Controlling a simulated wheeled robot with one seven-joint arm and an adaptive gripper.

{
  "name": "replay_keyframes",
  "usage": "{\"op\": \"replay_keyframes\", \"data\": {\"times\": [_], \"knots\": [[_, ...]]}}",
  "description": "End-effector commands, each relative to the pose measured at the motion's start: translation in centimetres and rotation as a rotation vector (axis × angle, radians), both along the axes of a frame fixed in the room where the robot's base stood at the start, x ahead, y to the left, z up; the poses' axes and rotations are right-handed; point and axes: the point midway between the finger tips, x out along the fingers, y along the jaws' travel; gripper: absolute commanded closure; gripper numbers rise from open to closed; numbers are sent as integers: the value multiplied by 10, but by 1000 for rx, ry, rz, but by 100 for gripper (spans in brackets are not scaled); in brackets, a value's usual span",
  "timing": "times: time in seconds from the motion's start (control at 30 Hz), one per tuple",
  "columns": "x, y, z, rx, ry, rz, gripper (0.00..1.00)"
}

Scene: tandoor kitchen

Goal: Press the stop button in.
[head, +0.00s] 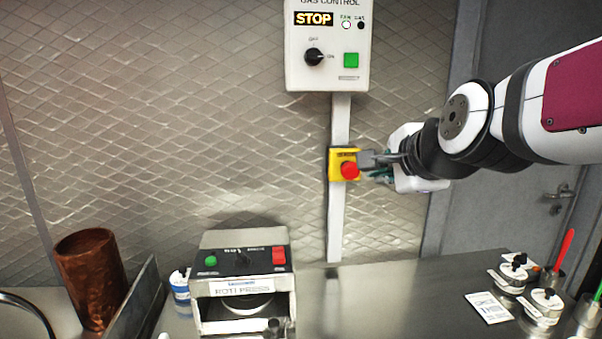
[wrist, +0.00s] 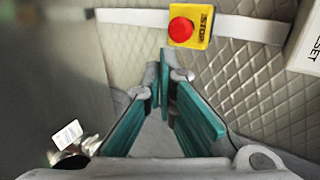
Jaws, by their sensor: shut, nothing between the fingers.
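The stop button is a red round cap (head: 349,170) on a yellow box (head: 334,174), fixed to a pale vertical channel on the wall in the head view. In the wrist view the red cap (wrist: 181,29) sits on the yellow plate (wrist: 203,42) marked STOP, above the fingertips. My gripper (head: 366,161) is shut and empty, just right of the button in the head view, its tips close to the box. In the wrist view my gripper's tips (wrist: 164,72) point toward the wall below the button. Whether the tips touch the box I cannot tell.
A gas control panel (head: 327,75) with a lit STOP sign, a knob and a green button hangs above. Below, the counter (head: 390,300) holds a roti press (head: 208,300), a copper vessel (head: 91,275) and white-lidded jars (head: 541,303). Wall around the button is clear.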

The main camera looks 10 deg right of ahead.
Motion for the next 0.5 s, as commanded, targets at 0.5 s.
{"op": "replay_keyframes", "data": {"times": [0.5], "knots": [[-20,0,11,0,0,0,100]]}}
